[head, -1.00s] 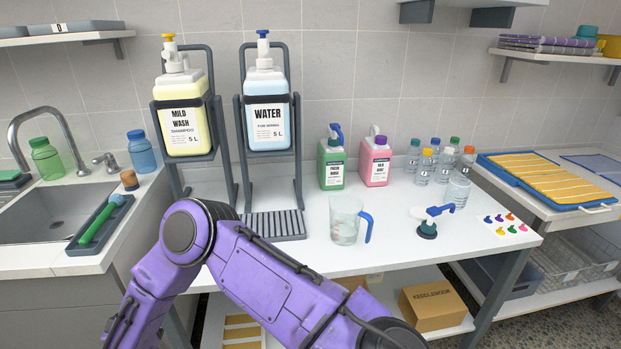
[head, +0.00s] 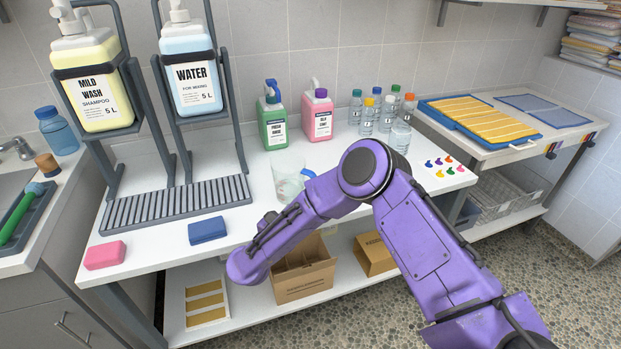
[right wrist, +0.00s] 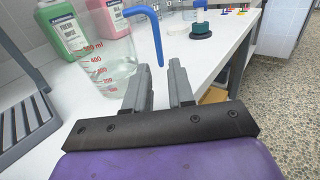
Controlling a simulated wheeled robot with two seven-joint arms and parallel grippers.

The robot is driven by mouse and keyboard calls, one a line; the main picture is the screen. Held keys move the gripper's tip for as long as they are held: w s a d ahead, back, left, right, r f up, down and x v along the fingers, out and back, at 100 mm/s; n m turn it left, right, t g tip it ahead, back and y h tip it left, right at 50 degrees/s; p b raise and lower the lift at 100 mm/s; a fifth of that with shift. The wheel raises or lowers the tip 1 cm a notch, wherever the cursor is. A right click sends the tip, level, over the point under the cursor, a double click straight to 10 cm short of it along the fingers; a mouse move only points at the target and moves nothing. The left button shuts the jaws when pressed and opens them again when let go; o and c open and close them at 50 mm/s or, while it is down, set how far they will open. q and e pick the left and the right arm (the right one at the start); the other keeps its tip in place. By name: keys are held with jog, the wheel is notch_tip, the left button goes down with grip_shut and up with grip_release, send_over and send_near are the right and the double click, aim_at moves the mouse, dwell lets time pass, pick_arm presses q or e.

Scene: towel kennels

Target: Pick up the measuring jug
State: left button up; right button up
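The measuring jug (head: 286,182) is clear, with a blue handle, and stands upright on the white table, its right part hidden behind my purple arm in the head view. In the right wrist view the jug (right wrist: 100,66) shows red scale marks, and its blue handle (right wrist: 157,30) hangs down just ahead of my fingers. My right gripper (right wrist: 160,86) is open and empty, its two fingers apart. The handle's lower end appears in line with the gap between them; I cannot tell if they touch. The gripper itself is hidden in the head view. My left gripper is not in view.
Green (head: 273,122) and pink (head: 318,115) bottles stand behind the jug, small capped bottles (head: 368,116) to the right. Shampoo (head: 90,85) and water (head: 190,80) dispensers stand left. Pink (head: 105,255) and blue (head: 207,230) blocks lie near the front edge.

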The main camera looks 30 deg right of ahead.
jog(key=x, duration=0.2)
jog(key=p+x, duration=0.1)
jog(key=x, duration=0.2)
jog(key=p+x, duration=0.1)
jog(key=x, duration=0.2)
jog(key=shift+w+d+r, duration=0.15)
jog(key=shift+r, duration=0.1)
jog(key=shift+w+d+f, duration=0.1)
jog(key=shift+w+d, duration=0.05)
jog(key=shift+d, duration=0.15)
jog(key=shift+a, duration=0.1)
grip_shut()
